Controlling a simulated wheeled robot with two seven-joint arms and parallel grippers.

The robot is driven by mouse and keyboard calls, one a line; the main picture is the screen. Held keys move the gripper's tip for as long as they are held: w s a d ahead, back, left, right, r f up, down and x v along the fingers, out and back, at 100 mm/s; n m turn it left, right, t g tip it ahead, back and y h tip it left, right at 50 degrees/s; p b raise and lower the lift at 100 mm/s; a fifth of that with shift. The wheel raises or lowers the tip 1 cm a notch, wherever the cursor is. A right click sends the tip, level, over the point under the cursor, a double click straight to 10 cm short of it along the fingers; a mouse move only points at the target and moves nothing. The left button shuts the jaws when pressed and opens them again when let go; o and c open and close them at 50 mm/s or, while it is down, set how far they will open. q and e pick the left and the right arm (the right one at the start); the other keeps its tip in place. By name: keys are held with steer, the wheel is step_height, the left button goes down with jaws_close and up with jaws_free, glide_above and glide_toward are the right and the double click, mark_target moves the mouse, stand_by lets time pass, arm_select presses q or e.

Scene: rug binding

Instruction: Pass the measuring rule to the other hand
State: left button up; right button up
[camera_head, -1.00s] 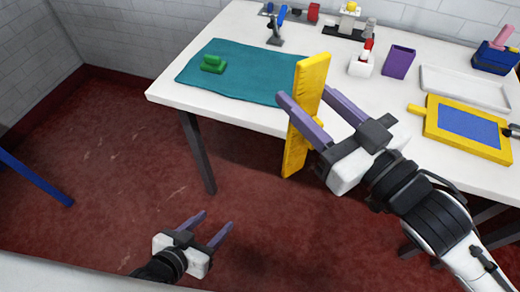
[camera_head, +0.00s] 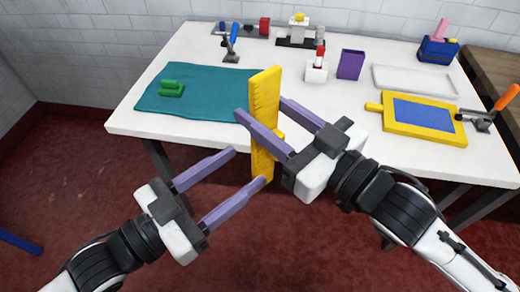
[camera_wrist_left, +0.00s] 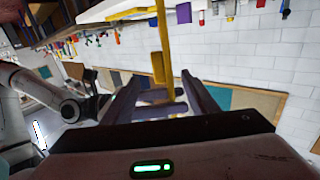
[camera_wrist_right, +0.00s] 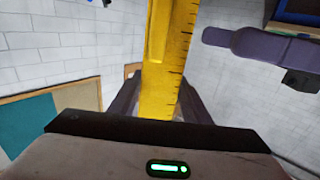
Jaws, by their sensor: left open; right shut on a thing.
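The yellow measuring rule (camera_head: 264,105) stands upright in front of the table's near edge, its lower part beside my left fingers. My right gripper (camera_head: 261,108) is shut on it; in the right wrist view the rule (camera_wrist_right: 168,50) runs up between the fingers. My left gripper (camera_head: 250,166) is open, its fingertips at the lower part of the rule below my right gripper. In the left wrist view the rule (camera_wrist_left: 164,45) shows between the open fingers; whether they touch it I cannot tell. A purple left finger (camera_wrist_right: 265,47) shows in the right wrist view.
The white table (camera_head: 325,120) holds a teal mat (camera_head: 215,95) with a green block (camera_head: 171,88), a purple cup (camera_head: 350,64), a white tray (camera_head: 415,80) and a yellow-framed blue board (camera_head: 425,113). Small tools stand along the back. Red floor lies open in front.

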arm_select(q)
steer(key=x, duration=0.9)
steer(key=shift+w, duration=0.15)
steer(key=c, duration=1.1)
steer(key=shift+c, duration=0.7)
arm_select(e)
steer(key=o, duration=1.6)
steer(key=shift+c, duration=0.2)
